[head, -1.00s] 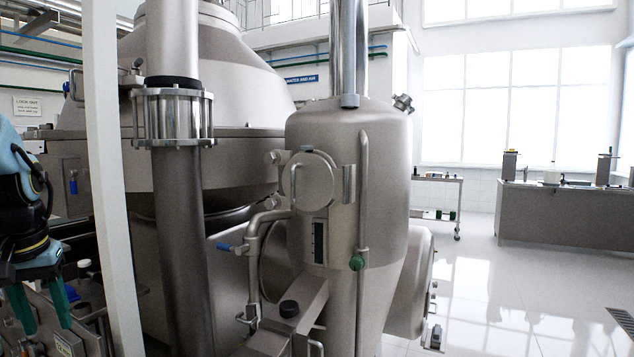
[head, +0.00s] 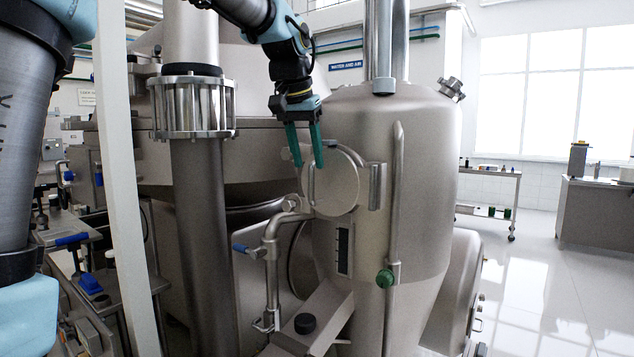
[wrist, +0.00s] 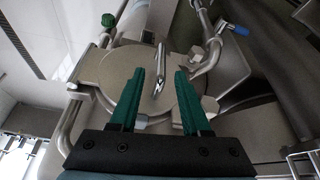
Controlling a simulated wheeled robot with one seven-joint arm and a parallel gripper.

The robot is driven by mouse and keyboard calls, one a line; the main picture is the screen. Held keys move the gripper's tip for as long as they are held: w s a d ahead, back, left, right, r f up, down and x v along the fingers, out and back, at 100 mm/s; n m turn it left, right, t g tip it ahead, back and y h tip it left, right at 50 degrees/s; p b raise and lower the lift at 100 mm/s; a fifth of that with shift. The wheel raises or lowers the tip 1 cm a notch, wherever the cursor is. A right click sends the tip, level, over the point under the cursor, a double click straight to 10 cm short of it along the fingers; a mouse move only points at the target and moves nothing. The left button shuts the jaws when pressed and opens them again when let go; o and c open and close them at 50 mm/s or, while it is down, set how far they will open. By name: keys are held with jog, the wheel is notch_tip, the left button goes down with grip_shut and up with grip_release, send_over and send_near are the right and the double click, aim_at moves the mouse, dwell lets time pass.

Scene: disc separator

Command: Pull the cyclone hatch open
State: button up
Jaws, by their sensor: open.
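The cyclone (head: 425,170) is a tall brushed-steel vessel in the middle of the head view. Its round hatch (head: 340,190) lies flat against the front and appears shut. A vertical bar handle (head: 311,185) stands on the hatch's left part, and a hinge-like bracket (head: 376,185) is at its right. My gripper (head: 308,165) is open, its green fingers pointing down in front of the hatch's upper left. In the wrist view the hatch (wrist: 112,75) fills the middle. The handle (wrist: 160,65) shows in the gap between the open fingers (wrist: 160,74), apart from both.
A pipe with a blue-handled valve (head: 262,250) runs just left of and below the hatch. A green knob (head: 386,278) and a vertical pipe (head: 396,200) are to its right. A white post (head: 122,180) stands at the left. Open floor (head: 540,285) lies at the right.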

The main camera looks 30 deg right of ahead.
aim_at(310, 175)
jog(key=p+x, duration=0.1)
jog(key=x, duration=0.6)
jog(key=shift+a, duration=0.1)
jog(key=shift+c, duration=0.4)
jog(key=shift+w, duration=0.1)
grip_shut()
dwell(0.7)
